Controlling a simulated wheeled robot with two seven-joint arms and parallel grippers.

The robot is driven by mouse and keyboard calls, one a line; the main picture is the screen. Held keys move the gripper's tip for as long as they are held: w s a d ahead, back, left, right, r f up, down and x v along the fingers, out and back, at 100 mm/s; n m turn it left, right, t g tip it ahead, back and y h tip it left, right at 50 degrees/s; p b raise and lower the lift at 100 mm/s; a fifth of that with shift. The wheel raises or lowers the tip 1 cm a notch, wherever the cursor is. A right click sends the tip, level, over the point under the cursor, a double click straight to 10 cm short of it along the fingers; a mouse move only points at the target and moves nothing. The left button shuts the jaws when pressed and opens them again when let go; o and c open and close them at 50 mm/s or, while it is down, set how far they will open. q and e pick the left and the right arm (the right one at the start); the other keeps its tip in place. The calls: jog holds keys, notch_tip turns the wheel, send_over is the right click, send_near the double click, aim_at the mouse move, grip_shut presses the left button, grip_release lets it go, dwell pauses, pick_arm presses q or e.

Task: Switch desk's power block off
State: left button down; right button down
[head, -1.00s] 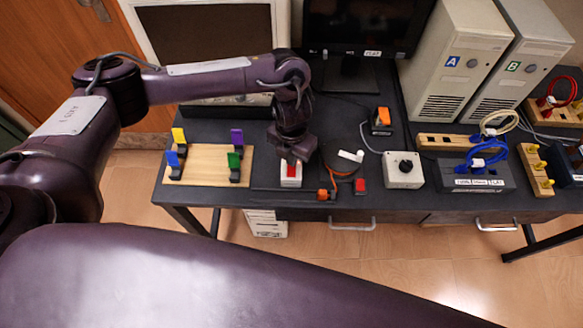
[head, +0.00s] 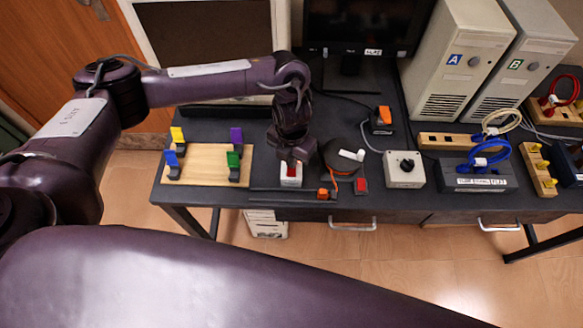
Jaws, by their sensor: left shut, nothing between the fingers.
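A small white block (head: 291,181) with a red switch (head: 291,171) on top stands near the front edge of the dark desk (head: 400,215). My left gripper (head: 293,159) points down right over the red switch, shut with nothing between its fingers. It hides the back part of the switch, so I cannot tell which way the switch is tipped or whether the fingertips touch it. A dark block with an orange switch (head: 383,115) stands farther back on the desk. My right gripper is not in view.
A wooden board (head: 208,165) with coloured clips is left of the white block. To its right are a black disc (head: 341,153), a grey knob box (head: 404,176) and a cable box (head: 470,182). Two computer towers (head: 450,60) and a monitor (head: 362,25) stand behind.

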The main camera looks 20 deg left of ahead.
pick_arm(q)
jog(key=shift+f, duration=0.3)
jog(key=shift+s+r, duration=0.1)
jog(key=shift+r+p, duration=2.45)
jog(key=shift+r, duration=1.05)
jog(key=shift+f, duration=0.1)
